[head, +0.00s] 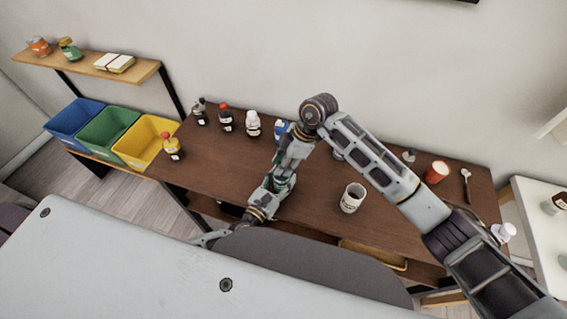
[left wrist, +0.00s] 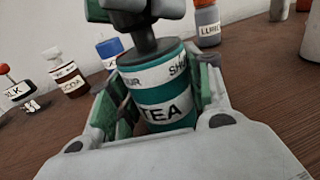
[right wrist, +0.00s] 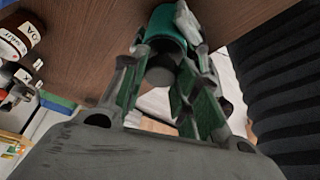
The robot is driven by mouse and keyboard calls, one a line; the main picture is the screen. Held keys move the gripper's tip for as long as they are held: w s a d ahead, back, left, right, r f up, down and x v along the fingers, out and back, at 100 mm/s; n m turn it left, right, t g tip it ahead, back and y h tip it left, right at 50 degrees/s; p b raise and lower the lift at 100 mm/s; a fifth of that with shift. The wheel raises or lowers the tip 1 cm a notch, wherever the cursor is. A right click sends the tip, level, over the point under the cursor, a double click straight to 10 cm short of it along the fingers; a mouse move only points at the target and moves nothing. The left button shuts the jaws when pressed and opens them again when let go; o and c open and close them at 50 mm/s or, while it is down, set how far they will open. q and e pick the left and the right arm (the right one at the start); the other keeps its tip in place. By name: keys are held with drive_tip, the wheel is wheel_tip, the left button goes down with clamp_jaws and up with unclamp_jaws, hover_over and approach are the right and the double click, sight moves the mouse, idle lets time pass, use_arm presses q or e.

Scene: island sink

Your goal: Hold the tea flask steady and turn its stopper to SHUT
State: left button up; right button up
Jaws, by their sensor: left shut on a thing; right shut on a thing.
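The tea flask (left wrist: 163,95) is a teal cylinder with a white TEA label, upright in the left wrist view. A white band near its top carries partly hidden letters, "UR" at left and "SH" at right. My left gripper (left wrist: 160,112) is shut around its body. The dark stopper (left wrist: 150,47) is on top, and my right gripper (right wrist: 160,75) is shut on it from above. The stopper's pointing direction is unclear. In the head view the right gripper (head: 282,178) is just above the left gripper (head: 265,203), and the flask is mostly hidden.
A white mug (head: 352,198) stands right of the grippers on the brown table (head: 320,205). Several bottles, including a white-capped one (head: 253,124), line the back left. Blue, green and yellow bins (head: 143,140) stand left.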

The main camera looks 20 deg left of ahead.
drive_tip(key=n, duration=0.2)
drive_tip(key=n+g+h, duration=0.1)
drive_tip(key=n, duration=0.1)
drive_tip(key=shift+w+a+n, duration=0.1)
drive_tip(key=shift+w+n, duration=0.05)
drive_tip(key=shift+n, duration=0.15)
drive_tip(key=n+g+h, duration=0.1)
drive_tip(key=n, duration=0.2)
drive_tip(key=shift+n, duration=0.4)
drive_tip(key=n+h, duration=0.1)
drive_tip(key=n, duration=0.1)
drive_tip(key=n+h, duration=0.1)
drive_tip(key=n, duration=0.1)
drive_tip(key=shift+a+n+g, duration=0.2)
drive_tip(key=shift+n+g, duration=0.1)
drive_tip(key=shift+n, duration=0.1)
drive_tip(key=shift+n+h, duration=0.8)
drive_tip(key=shift+n, duration=1.3)
drive_tip(key=o, duration=1)
